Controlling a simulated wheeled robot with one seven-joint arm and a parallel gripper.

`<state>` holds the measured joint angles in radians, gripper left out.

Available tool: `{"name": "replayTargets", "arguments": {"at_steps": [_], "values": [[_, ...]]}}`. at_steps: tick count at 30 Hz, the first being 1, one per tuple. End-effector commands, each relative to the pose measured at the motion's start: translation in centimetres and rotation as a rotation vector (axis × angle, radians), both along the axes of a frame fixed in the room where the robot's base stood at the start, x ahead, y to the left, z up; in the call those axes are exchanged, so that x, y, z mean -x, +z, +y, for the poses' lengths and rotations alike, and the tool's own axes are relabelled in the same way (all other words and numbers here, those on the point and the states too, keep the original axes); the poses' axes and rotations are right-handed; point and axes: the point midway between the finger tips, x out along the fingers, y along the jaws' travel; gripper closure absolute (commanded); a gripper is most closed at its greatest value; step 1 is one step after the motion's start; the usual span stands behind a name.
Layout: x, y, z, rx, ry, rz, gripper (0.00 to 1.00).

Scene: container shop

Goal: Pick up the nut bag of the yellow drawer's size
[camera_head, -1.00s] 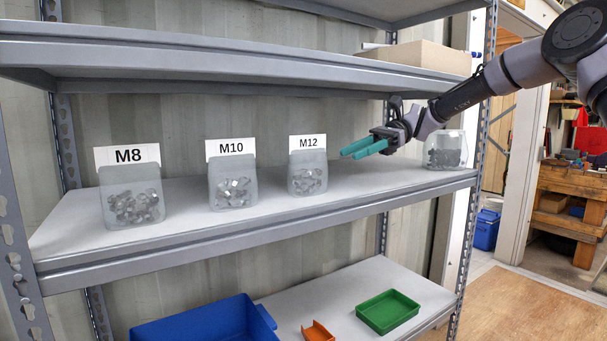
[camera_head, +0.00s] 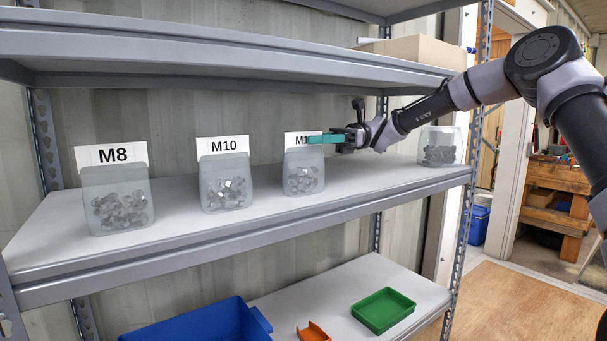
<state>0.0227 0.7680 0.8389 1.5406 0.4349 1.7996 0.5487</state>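Three clear nut bags stand in a row on the middle shelf, each with a white label: the M8 bag (camera_head: 118,205) at left, the M10 bag (camera_head: 226,185) in the middle, and the M12 bag (camera_head: 303,175) at right. My gripper (camera_head: 312,139) has teal fingers pointing left, at the top of the M12 bag. The fingers cover part of the M12 label; I cannot tell whether they touch the bag. The fingers overlap in this view, so their opening is not clear. No yellow drawer shows in view.
Another clear bag of dark parts (camera_head: 440,147) stands at the shelf's right end, behind my arm. The upper shelf (camera_head: 200,58) passes above the bags. The lower shelf holds a blue bin (camera_head: 200,322), an orange scoop (camera_head: 313,332) and a green tray (camera_head: 384,310).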

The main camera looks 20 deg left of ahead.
Motion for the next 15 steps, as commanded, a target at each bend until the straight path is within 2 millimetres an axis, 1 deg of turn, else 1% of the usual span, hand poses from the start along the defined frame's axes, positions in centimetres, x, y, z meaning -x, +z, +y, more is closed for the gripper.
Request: {"name": "replayTargets", "arguments": {"at_steps": [1, 5, 13, 14, 15], "values": [[0.7, 0.1, 0.5, 0.000, 0.002, -0.001, 0.60], [1.6, 0.0, 1.4, 0.001, 0.000, -0.001, 0.60], [1.8, 0.0, 1.6, 0.000, -0.001, 0.000, 0.60], [1.8, 0.0, 1.6, 0.000, -0.001, 0.000, 0.68], [1.8, 0.0, 1.6, 0.000, -0.001, 0.000, 0.83]]}}
